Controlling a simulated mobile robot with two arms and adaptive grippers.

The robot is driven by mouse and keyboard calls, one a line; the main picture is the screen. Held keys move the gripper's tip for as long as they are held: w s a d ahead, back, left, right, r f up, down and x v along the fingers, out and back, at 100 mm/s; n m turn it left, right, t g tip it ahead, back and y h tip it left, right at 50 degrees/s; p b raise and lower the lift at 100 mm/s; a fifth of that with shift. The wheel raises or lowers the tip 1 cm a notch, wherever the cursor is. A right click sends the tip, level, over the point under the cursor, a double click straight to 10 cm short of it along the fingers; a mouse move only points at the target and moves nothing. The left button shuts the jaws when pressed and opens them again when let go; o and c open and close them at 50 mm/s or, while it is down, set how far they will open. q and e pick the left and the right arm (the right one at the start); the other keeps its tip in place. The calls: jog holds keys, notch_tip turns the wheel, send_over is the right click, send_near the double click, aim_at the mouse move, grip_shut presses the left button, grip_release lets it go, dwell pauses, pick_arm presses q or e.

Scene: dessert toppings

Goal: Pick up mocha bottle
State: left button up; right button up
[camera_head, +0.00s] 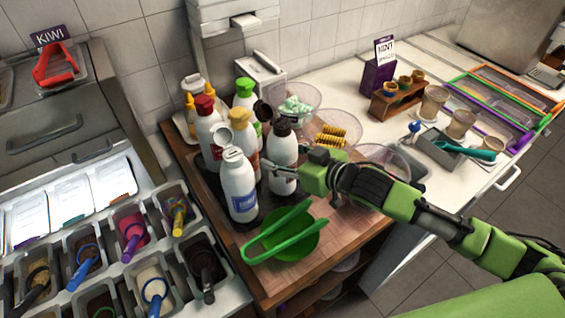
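Several white squeeze bottles stand grouped on a dark mat on the wooden counter. The one with the dark brown cap (281,147) looks like the mocha bottle, though its label is not readable. It stands upright at the right of the group. My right gripper (278,172) comes in from the right, with its fingers at the lower part of this bottle. Whether the fingers are closed on it is too small to tell. My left gripper is out of view.
A white bottle with a blue label (238,188) stands close in front. Red-capped (207,135) and green-capped (245,95) bottles stand behind. Green tongs (275,238) lie over a green plate. Clear bowls (380,160) stand to the right. Topping bins (135,230) fill the left.

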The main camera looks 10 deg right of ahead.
jog(key=s+r, duration=0.1)
jog(key=r, duration=0.1)
jog(key=s+r+b, duration=0.1)
jog(key=s+r, duration=0.1)
jog(key=r, duration=0.1)
jog(key=s+r, duration=0.2)
jog(key=shift+a+r, duration=0.3)
jog(key=p, duration=0.6)
send_near(273, 146)
jog(key=s+a, duration=0.1)
jog(key=a, duration=0.1)
jog(key=s+a+r, duration=0.1)
jog(key=shift+s+a, duration=0.3)
jog(key=shift+a, duration=0.1)
jog(key=shift+s+r+p, duration=0.2)
jog(key=shift+s+p, duration=0.55)
jog(key=shift+p, duration=0.2)
